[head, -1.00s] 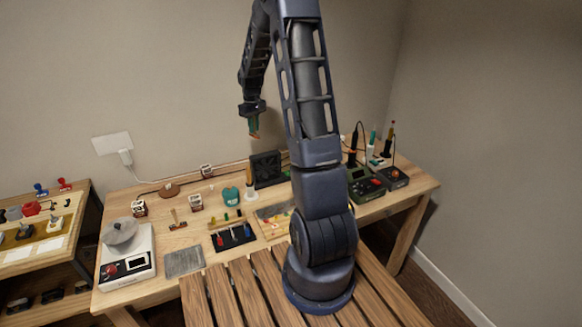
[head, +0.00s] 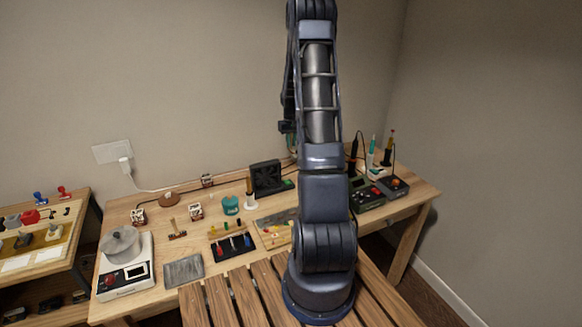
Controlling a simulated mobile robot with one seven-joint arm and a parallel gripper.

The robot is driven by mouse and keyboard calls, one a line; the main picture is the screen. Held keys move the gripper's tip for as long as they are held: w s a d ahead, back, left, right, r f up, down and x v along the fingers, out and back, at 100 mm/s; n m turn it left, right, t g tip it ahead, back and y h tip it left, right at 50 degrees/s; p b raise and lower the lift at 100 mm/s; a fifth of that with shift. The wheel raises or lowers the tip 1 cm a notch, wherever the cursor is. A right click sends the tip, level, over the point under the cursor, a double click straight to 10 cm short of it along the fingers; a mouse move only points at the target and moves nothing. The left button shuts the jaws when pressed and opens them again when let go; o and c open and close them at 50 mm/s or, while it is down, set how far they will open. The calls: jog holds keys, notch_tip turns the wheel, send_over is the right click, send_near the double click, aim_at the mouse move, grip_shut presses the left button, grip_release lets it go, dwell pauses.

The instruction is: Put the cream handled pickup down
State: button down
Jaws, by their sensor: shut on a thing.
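My gripper (head: 287,127) hangs high above the back of the workbench (head: 228,279). It is mostly hidden behind my own arm; only its left edge shows. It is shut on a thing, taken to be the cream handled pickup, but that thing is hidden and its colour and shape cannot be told. Small pale blocks with dark markings stand on the bench: one at the left (head: 138,217), one in the middle (head: 196,211) and one at the back (head: 207,181).
A scale with a grey pot (head: 121,243) stands at the bench's left. A grey plate (head: 183,270), a black tool tray (head: 234,247), a teal container (head: 230,205) and a black fan-like box (head: 266,177) crowd the middle. Soldering gear (head: 369,194) stands at the right. A small side shelf (head: 80,225) is at left.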

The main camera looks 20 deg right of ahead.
notch_tip(320, 180, down, 13)
jog(key=shift+r, duration=0.1)
dwell(0.5)
jog(key=c, duration=1.4)
grip_release()
